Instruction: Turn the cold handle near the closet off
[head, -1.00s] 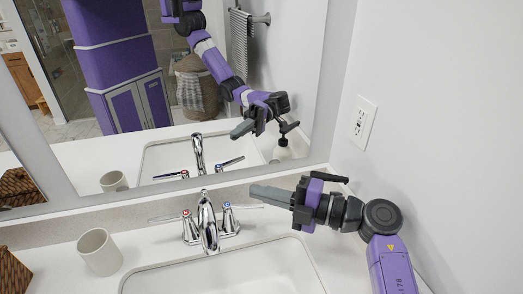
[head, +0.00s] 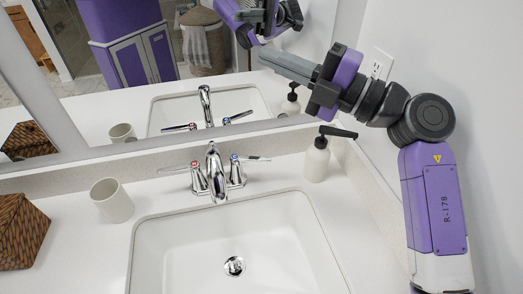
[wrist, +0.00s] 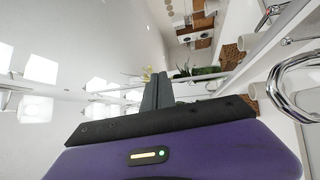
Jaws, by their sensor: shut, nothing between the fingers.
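A chrome faucet (head: 216,172) stands behind the sink. Its cold handle (head: 237,172), with a blue mark, is on the right, and its lever points out to the right. The red-marked handle (head: 197,179) is on the left, its lever pointing left. No water stream shows below the spout. My gripper (head: 264,54) is shut and empty, raised above and to the right of the cold handle, in front of the mirror, touching neither handle. In the wrist view its closed fingers (wrist: 157,94) point away, with chrome faucet parts (wrist: 284,88) at the right edge.
A white soap dispenser (head: 317,162) with a black pump stands right of the faucet, below my gripper. A cup (head: 112,201) and a wicker basket (head: 20,237) are on the left. The mirror (head: 150,85) rises behind the counter. The sink basin (head: 185,250) is empty.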

